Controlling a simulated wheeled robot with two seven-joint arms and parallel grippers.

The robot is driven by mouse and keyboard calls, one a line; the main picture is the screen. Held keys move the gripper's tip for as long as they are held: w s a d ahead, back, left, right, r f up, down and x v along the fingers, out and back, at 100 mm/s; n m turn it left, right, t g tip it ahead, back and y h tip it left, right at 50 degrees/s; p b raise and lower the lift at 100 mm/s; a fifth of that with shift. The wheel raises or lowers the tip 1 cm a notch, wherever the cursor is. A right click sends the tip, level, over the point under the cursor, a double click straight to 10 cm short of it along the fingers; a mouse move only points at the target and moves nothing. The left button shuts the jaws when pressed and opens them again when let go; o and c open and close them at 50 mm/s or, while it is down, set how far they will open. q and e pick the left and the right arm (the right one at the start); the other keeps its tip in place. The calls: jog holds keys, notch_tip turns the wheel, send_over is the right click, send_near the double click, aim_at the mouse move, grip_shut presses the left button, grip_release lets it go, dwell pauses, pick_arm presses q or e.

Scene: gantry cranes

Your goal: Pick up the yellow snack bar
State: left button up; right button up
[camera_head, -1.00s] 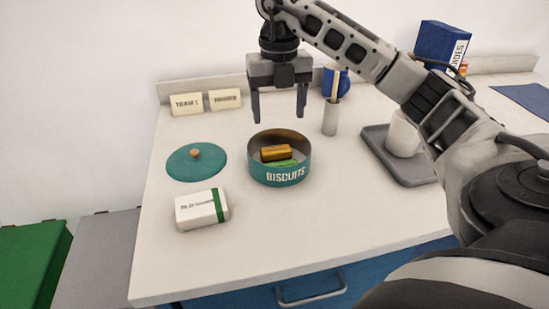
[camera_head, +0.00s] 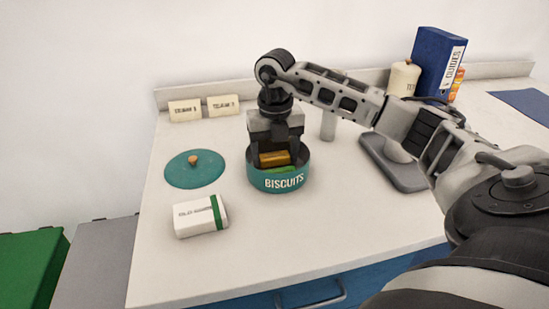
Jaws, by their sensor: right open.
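The yellow snack bar (camera_head: 274,159) lies in the round teal biscuit tin (camera_head: 284,182), on top of a green bar (camera_head: 285,169). My right gripper (camera_head: 275,160) points down into the tin, with its fingers apart on the left and right of the yellow bar. The fingertips are partly hidden by the bar and the tin, and I cannot tell whether they touch the bar. My left gripper is not in view.
The teal lid (camera_head: 195,170) lies left of the tin, and a white and green box (camera_head: 200,216) lies in front of it. A grey tray (camera_head: 400,165) is at right. The counter's front is clear.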

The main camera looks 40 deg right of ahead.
jog(key=c, duration=0.6)
jog(key=shift+r, duration=0.1)
